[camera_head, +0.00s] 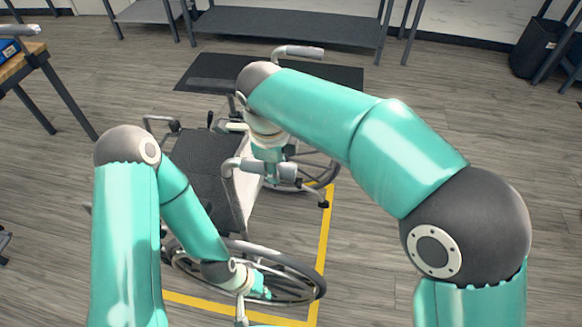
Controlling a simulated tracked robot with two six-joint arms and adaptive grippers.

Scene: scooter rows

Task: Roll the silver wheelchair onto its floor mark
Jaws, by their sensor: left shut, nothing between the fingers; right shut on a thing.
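The silver wheelchair (203,158) has a dark seat, silver tubes and two large spoked wheels. It stands upright, its push handles at the right and its front at the left. A yellow floor outline (322,240) shows along its right and near sides. The near wheel (300,262) overlaps the right line in this view; the rest of the mark is hidden. My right gripper (273,174) is shut on the wheelchair's near push handle. My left gripper (262,291) is shut and empty at the near wheel; I cannot tell whether it touches.
A dark mat (340,78) lies behind the wheelchair. Grey shelves (285,27) stand along the back wall. A wooden-topped table (25,62) is at the left and a black bin (538,47) at the far right. The floor at right is clear behind my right arm.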

